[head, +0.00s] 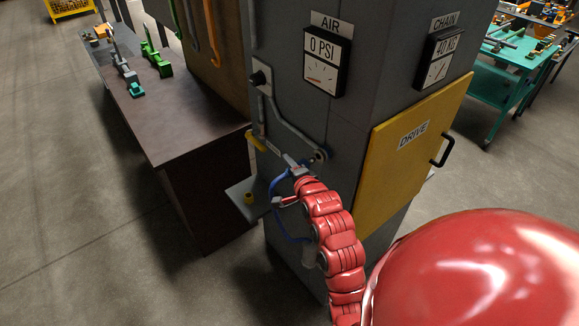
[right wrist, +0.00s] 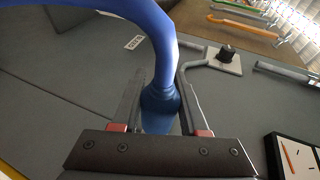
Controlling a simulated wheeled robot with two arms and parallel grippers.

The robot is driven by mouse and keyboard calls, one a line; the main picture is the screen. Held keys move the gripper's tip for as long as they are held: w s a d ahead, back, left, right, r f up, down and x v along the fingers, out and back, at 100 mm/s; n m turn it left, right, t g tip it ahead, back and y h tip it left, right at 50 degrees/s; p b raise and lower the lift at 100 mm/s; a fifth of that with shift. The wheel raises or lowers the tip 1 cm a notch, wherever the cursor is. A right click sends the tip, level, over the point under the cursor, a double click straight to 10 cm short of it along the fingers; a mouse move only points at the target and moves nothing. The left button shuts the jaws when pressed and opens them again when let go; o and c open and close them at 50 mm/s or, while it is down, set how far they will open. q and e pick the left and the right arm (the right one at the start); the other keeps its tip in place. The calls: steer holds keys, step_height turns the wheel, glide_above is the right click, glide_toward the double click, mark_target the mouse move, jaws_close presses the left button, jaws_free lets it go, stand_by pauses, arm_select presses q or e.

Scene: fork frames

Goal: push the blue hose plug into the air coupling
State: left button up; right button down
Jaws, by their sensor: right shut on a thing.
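My right gripper (head: 293,163) is at the front face of the grey column, at the end of my red arm. In the right wrist view its two fingers (right wrist: 162,95) are shut on the blue hose plug (right wrist: 160,101), one on each side. The blue hose (right wrist: 145,18) bends up and left from the plug; in the head view the hose (head: 275,205) loops below the gripper. A round metal fitting, which looks like the air coupling (head: 319,156), sits at the pipe's lower end, just right of the gripper. I cannot tell whether plug and coupling touch. My left gripper is not in view.
A grey pipe (head: 287,128) runs down the column from a black knob (head: 258,78). The air gauge (head: 322,66) reads 0 PSI. A yellow DRIVE door (head: 412,150) is at right. A small shelf (head: 240,190) juts out at left, near a dark bench (head: 165,110).

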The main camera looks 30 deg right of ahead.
steer(key=shift+w+d+b, duration=0.15)
steer(key=shift+d+b, duration=0.45)
steer(key=shift+d, duration=1.45)
steer(key=shift+c, duration=1.8)
jaws_free()
steer(key=shift+s, duration=0.4)
steer(key=p, duration=1.3)
glide_toward(302, 162)
steer(key=s, duration=0.4)
steer(key=shift+w+f, duration=0.1)
steer(key=shift+f, duration=0.15)
steer(key=shift+b, duration=0.3)
